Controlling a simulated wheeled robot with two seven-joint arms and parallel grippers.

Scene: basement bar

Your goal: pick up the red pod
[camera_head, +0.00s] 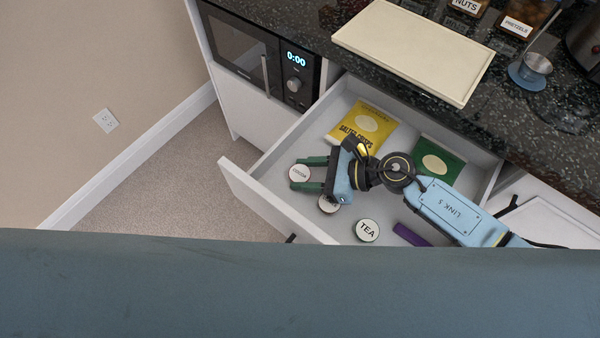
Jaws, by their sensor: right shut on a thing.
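The red pod (299,173) shows a round white top with small lettering that seems to read COCOA, and a thin reddish edge. My right gripper (304,174) reaches in from the right over the open drawer (268,213). Its two green fingers are shut on the red pod, one on each side. I cannot tell how high the pod is above the drawer floor. A second pod (328,205) is partly hidden under the gripper. A pod marked TEA (367,230) lies nearer the front. My left gripper is not in view.
A yellow crisps packet (365,122) and a green packet (441,161) lie at the drawer's back. A purple item (410,235) lies near its front. A cream board (413,50) rests on the dark counter above. A microwave (240,50) stands left.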

